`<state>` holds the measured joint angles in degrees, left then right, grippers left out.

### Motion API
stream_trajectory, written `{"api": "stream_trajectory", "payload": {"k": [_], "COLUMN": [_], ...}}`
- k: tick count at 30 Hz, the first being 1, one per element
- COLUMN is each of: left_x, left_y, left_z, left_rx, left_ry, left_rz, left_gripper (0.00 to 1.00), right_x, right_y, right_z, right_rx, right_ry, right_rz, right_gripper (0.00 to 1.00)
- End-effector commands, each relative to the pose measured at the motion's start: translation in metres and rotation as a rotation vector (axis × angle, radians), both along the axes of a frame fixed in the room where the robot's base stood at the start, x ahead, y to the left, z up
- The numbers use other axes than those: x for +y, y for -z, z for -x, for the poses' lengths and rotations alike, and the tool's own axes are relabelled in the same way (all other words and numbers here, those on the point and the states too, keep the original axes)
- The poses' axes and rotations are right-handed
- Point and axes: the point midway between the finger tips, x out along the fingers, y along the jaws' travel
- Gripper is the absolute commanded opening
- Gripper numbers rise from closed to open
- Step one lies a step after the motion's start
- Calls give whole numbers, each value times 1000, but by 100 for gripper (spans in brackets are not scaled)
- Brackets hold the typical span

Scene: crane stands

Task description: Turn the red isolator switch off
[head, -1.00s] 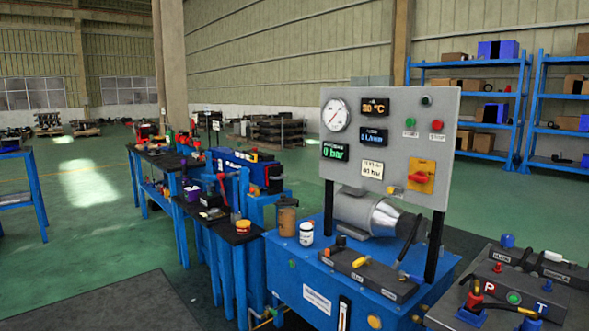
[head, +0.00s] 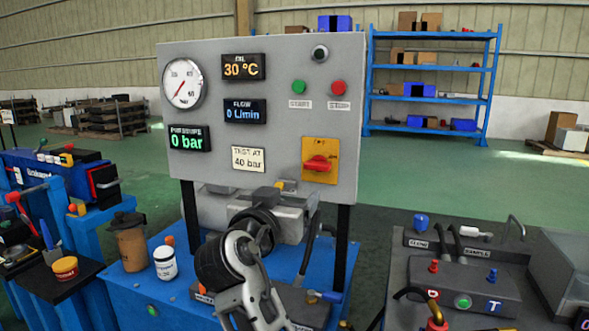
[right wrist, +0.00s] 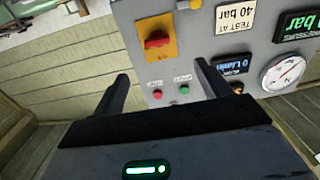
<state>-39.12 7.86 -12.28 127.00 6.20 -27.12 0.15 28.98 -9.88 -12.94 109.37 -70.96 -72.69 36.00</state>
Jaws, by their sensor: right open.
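The red isolator switch (head: 318,163) is a rotary handle on a yellow plate, low on the right of the grey panel (head: 275,120). Its handle lies about level. In the right wrist view the panel appears upside down, with the red switch (right wrist: 157,41) beyond the fingers and near the left finger. My right gripper (right wrist: 161,68) is open and empty, its two dark fingers apart and pointing at the panel. In the head view my right gripper (head: 262,225) is seen from behind, below the panel and left of the switch. My left gripper is out of view.
Green and red push buttons (head: 298,87) sit above the switch. A yellow knob (head: 287,185) is at the panel's lower edge. A brown jar (head: 130,245) and a white bottle (head: 165,262) stand on the blue bench. A hose manifold (head: 465,285) stands at right.

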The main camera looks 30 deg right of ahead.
Motion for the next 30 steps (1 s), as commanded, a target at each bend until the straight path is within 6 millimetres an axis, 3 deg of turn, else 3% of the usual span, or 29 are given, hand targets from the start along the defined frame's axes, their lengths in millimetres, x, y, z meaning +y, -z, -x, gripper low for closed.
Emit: {"api": "stream_trajectory", "payload": {"k": [5, 21, 30], "left_x": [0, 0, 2], "left_y": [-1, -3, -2], "left_z": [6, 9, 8], "left_rx": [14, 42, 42], "left_ry": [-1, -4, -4], "left_rz": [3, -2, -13], "left_gripper": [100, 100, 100], "right_x": [-15, -99, -121], "right_y": [-8, -7, -6], "right_z": [-8, -80, -99], "right_rx": [-16, -14, -14], "right_ry": [25, 21, 19], "right_rz": [-1, 1, -1], "right_gripper": [76, 76, 76]}}
